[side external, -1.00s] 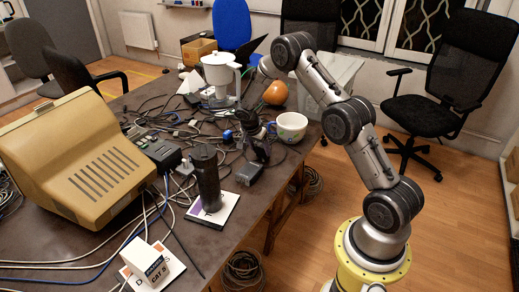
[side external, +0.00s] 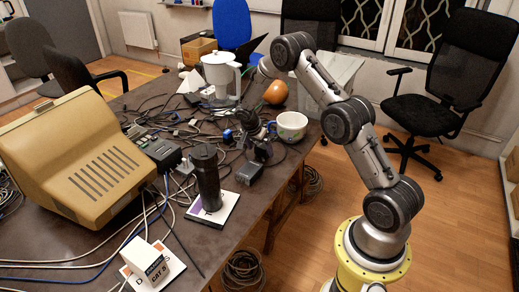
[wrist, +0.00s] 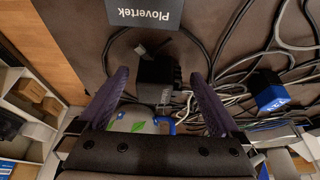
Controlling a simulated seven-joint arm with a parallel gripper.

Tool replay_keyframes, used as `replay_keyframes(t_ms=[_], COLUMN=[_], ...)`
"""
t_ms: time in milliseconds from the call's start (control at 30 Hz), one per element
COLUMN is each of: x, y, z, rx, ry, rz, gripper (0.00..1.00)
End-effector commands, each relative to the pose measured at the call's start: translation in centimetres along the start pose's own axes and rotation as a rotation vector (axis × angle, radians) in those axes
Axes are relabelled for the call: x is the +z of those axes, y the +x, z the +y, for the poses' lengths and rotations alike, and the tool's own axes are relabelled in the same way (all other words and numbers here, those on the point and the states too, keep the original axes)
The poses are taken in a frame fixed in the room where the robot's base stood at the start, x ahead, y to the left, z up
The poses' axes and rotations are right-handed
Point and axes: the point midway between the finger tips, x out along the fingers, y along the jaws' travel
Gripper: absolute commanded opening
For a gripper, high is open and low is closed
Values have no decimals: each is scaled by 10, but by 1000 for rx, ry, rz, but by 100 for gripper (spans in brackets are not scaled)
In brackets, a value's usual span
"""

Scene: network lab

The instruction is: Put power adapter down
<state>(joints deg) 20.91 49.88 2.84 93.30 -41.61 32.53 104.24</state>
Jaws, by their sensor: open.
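The power adapter appears to be a small black block (wrist: 158,72) with a cable, in the wrist view. It lies on the dark table between my fingers, with a gap on each side. My gripper (wrist: 160,78) is open, its two dark fingers apart to the left and right of the block. In the side view my gripper (side external: 256,142) is small and dark among cables near the table's front edge. I cannot pick out the adapter clearly from it there.
A dark Plovertek box (wrist: 145,12) lies just beyond the adapter; it also shows in the side view (side external: 249,173). A white mug (side external: 291,127) with a blue handle stands close by. A blue connector (wrist: 271,98) and tangled cables lie to the right in the wrist view.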

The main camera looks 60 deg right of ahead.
Motion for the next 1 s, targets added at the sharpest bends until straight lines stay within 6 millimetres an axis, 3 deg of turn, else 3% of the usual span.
replay_keyframes(t_ms=[500, 833, 1000], x=[0, 1, 7], y=[-94, -130, -186], z=[-1, 2, 20], rx=[-5, -11, -68], ry=[0, -18, -158], rz=[1, -3, -20], gripper=[99, 99, 99])
